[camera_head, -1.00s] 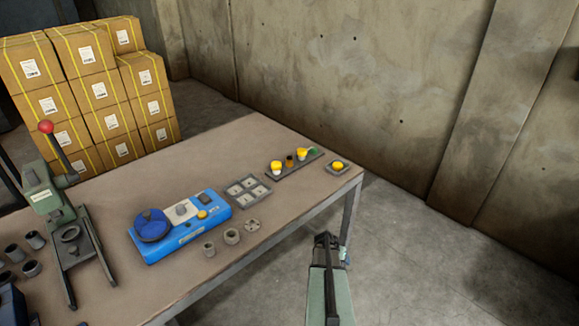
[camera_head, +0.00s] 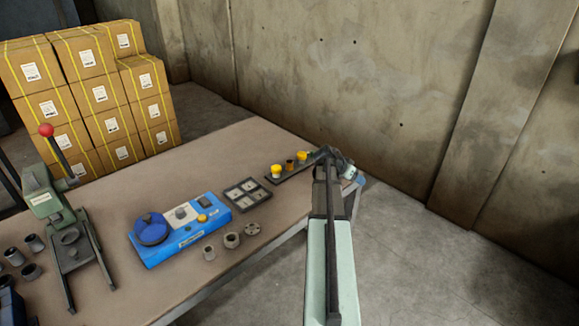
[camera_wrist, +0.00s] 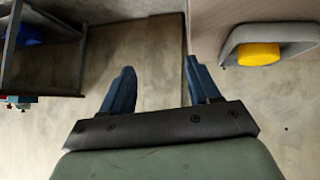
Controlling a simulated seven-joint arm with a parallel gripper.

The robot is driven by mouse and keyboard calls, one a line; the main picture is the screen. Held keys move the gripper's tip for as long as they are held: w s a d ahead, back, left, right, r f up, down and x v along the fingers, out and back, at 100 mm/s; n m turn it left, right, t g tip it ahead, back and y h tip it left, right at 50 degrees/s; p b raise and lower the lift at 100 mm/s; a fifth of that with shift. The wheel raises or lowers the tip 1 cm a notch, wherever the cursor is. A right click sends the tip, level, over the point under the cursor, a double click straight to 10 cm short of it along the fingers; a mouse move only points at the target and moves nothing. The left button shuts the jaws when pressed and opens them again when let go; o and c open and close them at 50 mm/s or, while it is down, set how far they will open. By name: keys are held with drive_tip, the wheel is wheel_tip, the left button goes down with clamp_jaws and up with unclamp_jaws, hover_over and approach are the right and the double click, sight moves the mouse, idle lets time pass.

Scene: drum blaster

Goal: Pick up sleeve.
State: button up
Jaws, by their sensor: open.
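Small grey metal cylindrical parts stand near the table's front edge in the head view: a short hollow cylinder (camera_head: 209,252), a wider flanged ring (camera_head: 232,240) and a flat disc with holes (camera_head: 253,228). Several more hollow grey cylinders (camera_head: 35,242) stand at the far left by the green press. I cannot tell which one is the sleeve.
A blue device (camera_head: 180,228) with a round top lies mid-table, beside a dark four-pocket tray (camera_head: 247,194). A rack with yellow-topped items (camera_head: 277,171) is just left of my arm. A yellow button in a grey housing (camera_wrist: 258,54) is right of my fingers. The green press (camera_head: 62,222) stands left.

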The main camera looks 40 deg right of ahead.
drive_tip(key=w+a+r+n+t+y, duration=0.1)
drive_tip(key=w+a+r, duration=0.2)
drive_tip(key=w, duration=0.4)
drive_tip(key=w+a+r+n+t+y, duration=0.1)
drive_tip(key=w+a+r+y, duration=0.15)
drive_tip(key=w, duration=0.35)
drive_tip(key=n+t+y, duration=0.2)
drive_tip(key=n+y, duration=0.1)
approach(290, 162)
drive_tip(key=shift+h, duration=0.35)
drive_tip(key=x, duration=0.5)
drive_tip(key=a+x, duration=0.1)
drive_tip(key=x, duration=0.2)
drive_tip(key=shift+s+f, duration=0.2)
drive_tip(key=shift+f, duration=0.3)
clamp_jaws()
